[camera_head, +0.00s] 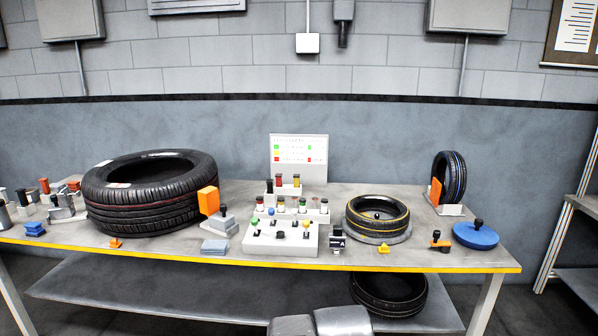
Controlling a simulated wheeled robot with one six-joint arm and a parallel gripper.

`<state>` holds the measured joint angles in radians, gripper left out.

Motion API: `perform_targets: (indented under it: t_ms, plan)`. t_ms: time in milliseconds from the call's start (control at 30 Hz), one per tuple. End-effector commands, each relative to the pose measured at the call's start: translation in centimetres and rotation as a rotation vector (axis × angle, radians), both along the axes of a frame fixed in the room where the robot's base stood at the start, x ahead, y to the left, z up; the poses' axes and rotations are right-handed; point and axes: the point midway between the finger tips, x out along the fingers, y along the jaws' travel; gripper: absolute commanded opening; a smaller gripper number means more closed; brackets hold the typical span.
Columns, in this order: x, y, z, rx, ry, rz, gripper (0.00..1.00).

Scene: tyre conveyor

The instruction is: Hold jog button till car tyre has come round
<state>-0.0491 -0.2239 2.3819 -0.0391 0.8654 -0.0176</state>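A grey control box (282,240) with several small coloured knobs stands mid-table; I cannot tell which one is the jog button. A large black tyre (150,200) with a red line lies flat at the left. A smaller tyre (377,215) with a yellow line lies flat on a grey round base right of the box. A narrow tyre (451,178) with a blue line stands upright at the right. I cannot tell which is the car tyre. No conveyor movement can be judged. My gripper does not show clearly, and nothing is seen touching the box.
The yellow-edged table (330,262) carries an orange block (208,201) on a grey stand, a blue disc (475,236) and a white sign (299,158). Small blocks crowd the left end. Another tyre (388,293) lies below. Grey rounded shapes at the bottom edge are unclear.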

Motion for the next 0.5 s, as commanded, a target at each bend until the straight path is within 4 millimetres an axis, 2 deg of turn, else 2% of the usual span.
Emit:
perform_targets:
  t_ms: [33,200,500]
  plan:
    - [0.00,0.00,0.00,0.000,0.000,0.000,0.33]
    - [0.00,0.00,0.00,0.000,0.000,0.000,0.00]
    - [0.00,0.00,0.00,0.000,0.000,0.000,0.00]
